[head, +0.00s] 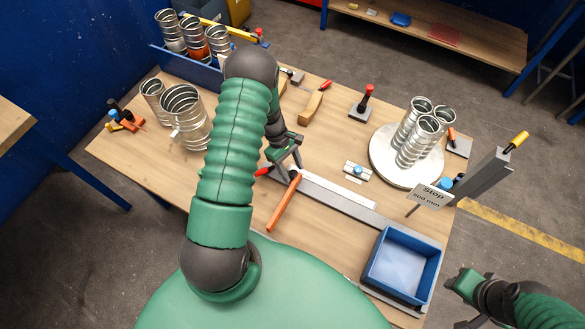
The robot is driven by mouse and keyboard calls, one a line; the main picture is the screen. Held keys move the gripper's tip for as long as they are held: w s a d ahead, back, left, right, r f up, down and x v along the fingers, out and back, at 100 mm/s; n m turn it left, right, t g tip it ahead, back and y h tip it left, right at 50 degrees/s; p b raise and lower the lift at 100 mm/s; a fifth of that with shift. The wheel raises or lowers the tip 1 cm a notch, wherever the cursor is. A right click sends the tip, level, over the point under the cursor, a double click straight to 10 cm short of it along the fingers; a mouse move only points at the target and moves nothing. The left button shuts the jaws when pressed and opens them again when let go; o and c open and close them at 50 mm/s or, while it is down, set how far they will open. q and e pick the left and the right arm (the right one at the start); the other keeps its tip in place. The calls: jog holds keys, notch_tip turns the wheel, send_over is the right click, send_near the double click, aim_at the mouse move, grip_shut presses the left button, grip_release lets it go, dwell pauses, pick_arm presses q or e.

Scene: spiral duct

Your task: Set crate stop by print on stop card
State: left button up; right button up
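The stop card (431,195) stands at the table's right edge, with "Stop" and a line that looks like "500 mm" printed on it. A blue crate (375,268) sits at the front right of the table, near the end of a pale metal rail (335,195). A small metal block with a blue knob (357,171) lies behind the rail; I cannot tell whether it is the crate stop. My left gripper (285,158) is over the rail's left end, by an orange lever (284,204); its finger gap is unclear. My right gripper (463,283) is off the table's right side, its fingers unclear.
Spiral duct pieces (187,117) stand at the left, and more stand on a round white turntable (379,160). A blue bin (180,66) with ducts is at the back left. A grey post (484,177) rises beside the card. Bare tabletop lies left of the rail.

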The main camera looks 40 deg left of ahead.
pick_arm(q)
jog(key=v, duration=1.6)
jog(key=shift+r+b, duration=0.4)
jog(key=shift+b, duration=0.05)
jog(key=shift+w+a, duration=0.1)
